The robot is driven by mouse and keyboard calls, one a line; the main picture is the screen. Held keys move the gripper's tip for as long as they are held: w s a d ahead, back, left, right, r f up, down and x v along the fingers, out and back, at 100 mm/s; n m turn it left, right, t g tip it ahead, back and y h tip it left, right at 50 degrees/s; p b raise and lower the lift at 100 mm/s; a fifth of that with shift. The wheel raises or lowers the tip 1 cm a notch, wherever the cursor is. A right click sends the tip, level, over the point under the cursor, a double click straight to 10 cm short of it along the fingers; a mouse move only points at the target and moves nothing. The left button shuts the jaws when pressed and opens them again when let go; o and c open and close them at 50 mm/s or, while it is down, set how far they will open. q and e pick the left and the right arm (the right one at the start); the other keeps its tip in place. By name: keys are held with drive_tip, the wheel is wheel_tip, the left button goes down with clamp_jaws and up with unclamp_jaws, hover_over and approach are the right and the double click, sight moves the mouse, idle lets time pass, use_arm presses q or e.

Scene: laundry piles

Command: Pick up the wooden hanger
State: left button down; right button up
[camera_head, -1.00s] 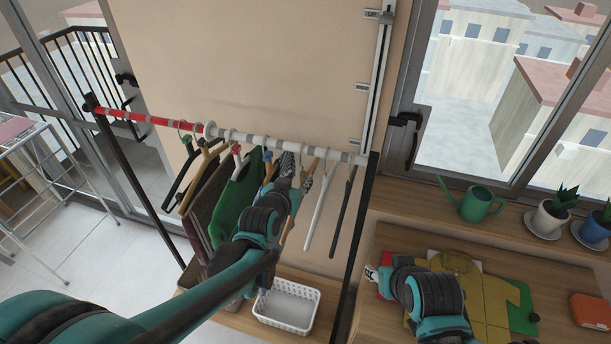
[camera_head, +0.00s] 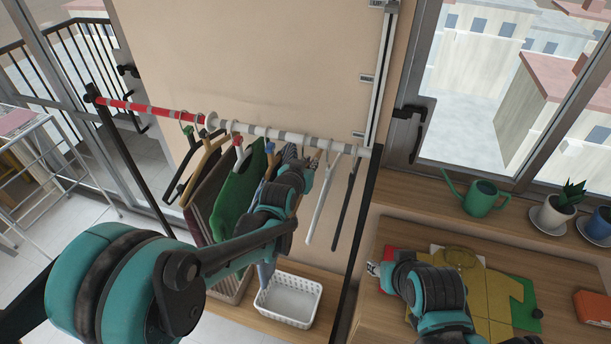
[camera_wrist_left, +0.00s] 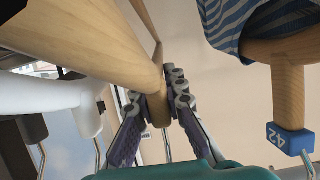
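The bare wooden hanger hangs on the rail (camera_head: 285,137) between a striped garment (camera_head: 290,153) and a white hanger (camera_head: 322,205). In the left wrist view, one wooden arm of the wooden hanger (camera_wrist_left: 95,42) runs large across the upper left. My left gripper (camera_head: 313,162) is at the hanger's neck just under the rail; most of the hanger is hidden behind my arm in the head view. In the left wrist view, the fingers of my left gripper (camera_wrist_left: 157,100) press against both sides of the neck. My right gripper (camera_head: 373,268) is low over the counter, its fingers too small to judge.
A dark hanger (camera_head: 347,205) hangs right of the white one. A green garment (camera_head: 238,200) hangs farther left. A wooden hanger with a blue tag (camera_wrist_left: 290,140) holds the striped garment close by. A white basket (camera_head: 289,300) stands below. Folded clothes (camera_head: 490,300) lie on the counter.

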idle(0.3)
use_arm(q)
drive_tip(key=shift+r, duration=0.45)
drive_tip(key=r, duration=0.1)
drive_tip(key=r+p, duration=0.1)
drive_tip(key=shift+s+a+r, duration=0.1)
drive_tip(key=shift+s+r, duration=0.25)
drive_tip(key=shift+r, duration=0.05)
drive_tip(key=s+a, duration=0.1)
drive_tip(key=s, duration=0.4)
drive_tip(key=s+a+p, duration=0.1)
drive_tip(key=s+a, duration=0.1)
drive_tip(key=s, duration=0.4)
drive_tip(key=s+a, duration=0.2)
drive_tip(key=s, duration=0.3)
drive_tip(key=shift+s+a+f, duration=0.1)
drive_tip(key=shift+s+a, duration=0.1)
drive_tip(key=shift+s, duration=0.05)
drive_tip(key=shift+p, duration=0.3)
